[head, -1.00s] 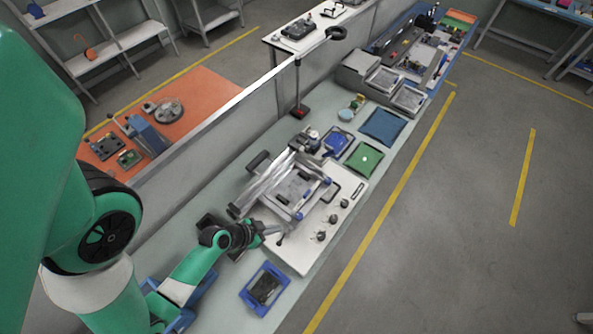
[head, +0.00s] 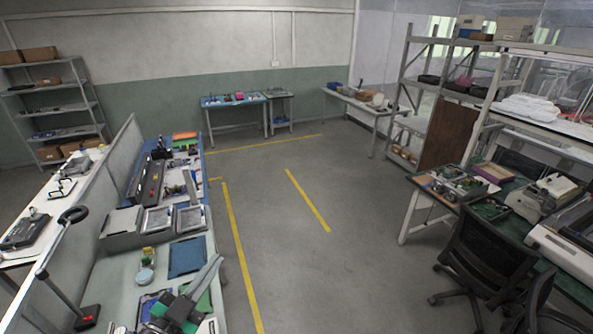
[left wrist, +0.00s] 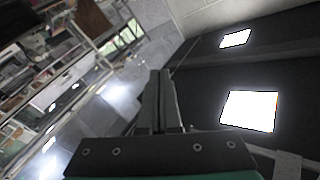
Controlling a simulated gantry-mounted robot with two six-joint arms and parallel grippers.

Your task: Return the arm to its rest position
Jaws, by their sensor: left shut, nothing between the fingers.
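My left gripper (head: 216,264) shows at the bottom of the head view, its green and black body low in the picture and its grey fingers pointing up and to the right over the pale workbench (head: 119,274). The fingers lie together and hold nothing. In the left wrist view the same closed fingers (left wrist: 160,80) stand upright in the middle, pressed side by side. Most of my left arm is out of the head view. My right gripper does not show.
A dark blue tray (head: 187,256) lies just beyond the gripper. A green tray (head: 203,302) is partly hidden behind the fingers. Grey bins (head: 158,219) stand further along the bench. A low partition (head: 75,218) runs on the left. The floor right of the bench is open, with a chair (head: 490,255) beyond.

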